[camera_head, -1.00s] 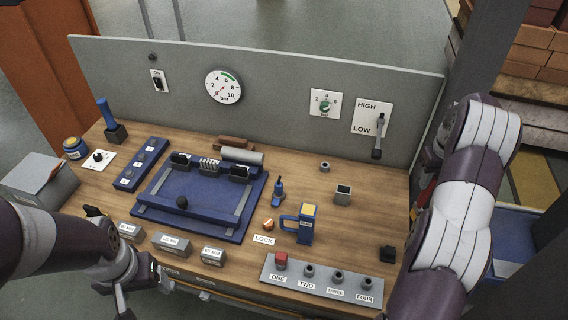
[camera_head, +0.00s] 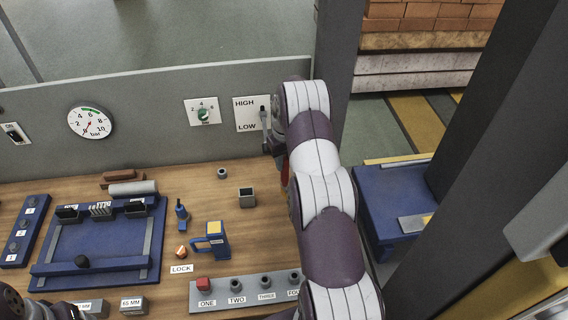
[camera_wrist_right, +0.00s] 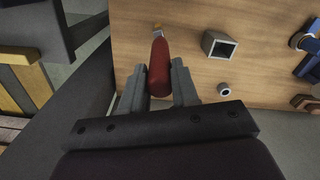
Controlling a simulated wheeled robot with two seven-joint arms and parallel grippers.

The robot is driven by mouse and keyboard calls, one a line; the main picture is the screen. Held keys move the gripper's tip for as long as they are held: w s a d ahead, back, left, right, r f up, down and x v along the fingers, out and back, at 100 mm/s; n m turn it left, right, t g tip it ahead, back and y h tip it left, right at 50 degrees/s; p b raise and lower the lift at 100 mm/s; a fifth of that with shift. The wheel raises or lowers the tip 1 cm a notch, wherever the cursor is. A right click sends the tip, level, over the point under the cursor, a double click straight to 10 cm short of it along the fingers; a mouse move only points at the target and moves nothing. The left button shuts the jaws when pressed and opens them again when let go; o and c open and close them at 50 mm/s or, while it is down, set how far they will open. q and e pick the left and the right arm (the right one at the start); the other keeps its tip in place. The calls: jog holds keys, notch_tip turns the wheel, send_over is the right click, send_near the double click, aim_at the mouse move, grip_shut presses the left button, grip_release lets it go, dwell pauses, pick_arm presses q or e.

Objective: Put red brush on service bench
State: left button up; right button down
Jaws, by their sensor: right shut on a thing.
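The red brush (camera_wrist_right: 159,68) is in my right gripper (camera_wrist_right: 159,85), between its two fingers in the right wrist view. Its far end has a small pale tip. In the head view my right arm hides most of the gripper; a bit of red (camera_head: 285,170) shows beside the wrist, near the right edge of the wooden bench top (camera_head: 215,172). In the right wrist view the brush is over or close to the bench top's edge; I cannot tell if it touches. My left arm shows only at the lower left corner of the head view, its fingers out of sight.
A small square grey holder (camera_head: 247,197) and a grey ring (camera_head: 222,173) stand near my right gripper. A blue cabinet (camera_head: 385,205) and a dark post (camera_head: 490,150) are right of the bench. A grey back panel with a HIGH/LOW lever (camera_head: 264,125) rises behind.

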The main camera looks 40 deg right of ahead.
aim_at(285, 168)
jog(key=shift+s+a+f+p, duration=0.2)
jog(key=shift+f+p, duration=0.15)
jog(key=shift+f, duration=0.15)
jog(key=shift+s+a+f+p, duration=0.1)
jog(key=shift+a+f+p, duration=0.05)
jog(key=shift+f+p, duration=0.3)
jog(key=shift+d+f, duration=0.15)
jog(key=shift+f, duration=0.2)
jog(key=shift+d+f, duration=0.25)
jog(key=c, duration=1.2)
grip_release()
jog(key=shift+w+f+b, duration=0.1)
jog(key=shift+w+b, duration=0.05)
jog(key=shift+b, duration=0.15)
jog(key=o, duration=0.4)
jog(key=shift+a, duration=0.1)
jog(key=shift+c, duration=0.2)
pick_arm(q)
jog(key=shift+s+a+r, duration=0.1)
jog(key=shift+a+r, duration=0.05)
jog(key=shift+r, duration=0.35)
jog(key=shift+s+a+r, duration=0.1)
jog(key=shift+r, duration=0.4)
pick_arm(e)
jog(key=shift+a+r, duration=0.15)
jog(key=shift+r, duration=0.05)
